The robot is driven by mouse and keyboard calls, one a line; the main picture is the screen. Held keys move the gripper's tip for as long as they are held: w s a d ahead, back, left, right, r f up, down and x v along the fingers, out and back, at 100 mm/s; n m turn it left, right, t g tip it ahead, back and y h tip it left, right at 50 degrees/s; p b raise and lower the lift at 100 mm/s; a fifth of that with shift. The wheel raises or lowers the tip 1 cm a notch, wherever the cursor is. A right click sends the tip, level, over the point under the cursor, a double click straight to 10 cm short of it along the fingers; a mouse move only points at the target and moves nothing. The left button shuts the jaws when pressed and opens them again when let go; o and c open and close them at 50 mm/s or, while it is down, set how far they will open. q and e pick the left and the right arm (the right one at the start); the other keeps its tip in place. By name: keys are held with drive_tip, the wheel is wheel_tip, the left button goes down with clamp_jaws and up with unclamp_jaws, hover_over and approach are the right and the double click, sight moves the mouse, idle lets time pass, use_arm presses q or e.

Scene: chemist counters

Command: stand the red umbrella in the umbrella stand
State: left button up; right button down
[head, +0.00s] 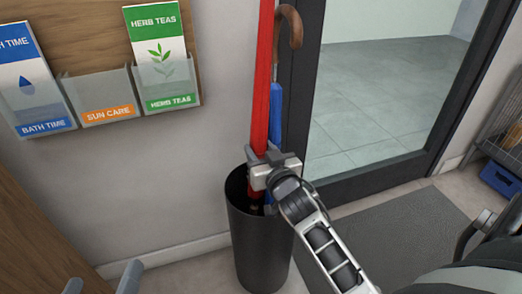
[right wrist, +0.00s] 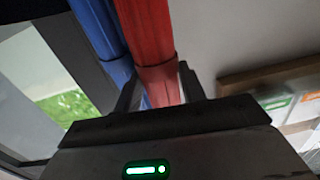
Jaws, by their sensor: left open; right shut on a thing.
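The red umbrella (head: 262,85) is upright in the head view, its top cut off by the frame. My right gripper (head: 272,170) is shut on its lower part, at the mouth of the dark umbrella stand (head: 262,248). Below the jaws, a short red piece shows inside the rim; the tip is hidden in the stand. In the right wrist view the red umbrella (right wrist: 150,45) passes between the fingers (right wrist: 158,88). My left gripper (head: 100,285) is open and empty at the bottom left, partly cut off.
A blue umbrella (head: 275,112) with a brown crook handle (head: 291,25) stands in the same stand, close beside the red one. A leaflet rack (head: 108,95) hangs on the wall at left. A glass door (head: 375,95) and grey mat (head: 395,235) are at right.

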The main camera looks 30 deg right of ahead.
drive_tip(key=shift+f, duration=0.1)
drive_tip(key=c, duration=0.7)
unclamp_jaws()
drive_tip(key=shift+c, duration=0.2)
drive_tip(key=shift+f, duration=0.25)
drive_tip(key=shift+r, duration=0.1)
use_arm(q)
wheel_tip(320, 180, up, 22)
drive_tip(key=p, duration=2.2)
drive_tip(key=shift+p, duration=0.35)
use_arm(e)
wheel_tip(320, 180, up, 31)
drive_tip(key=shift+a+f, duration=0.1)
drive_tip(key=shift+f, duration=0.1)
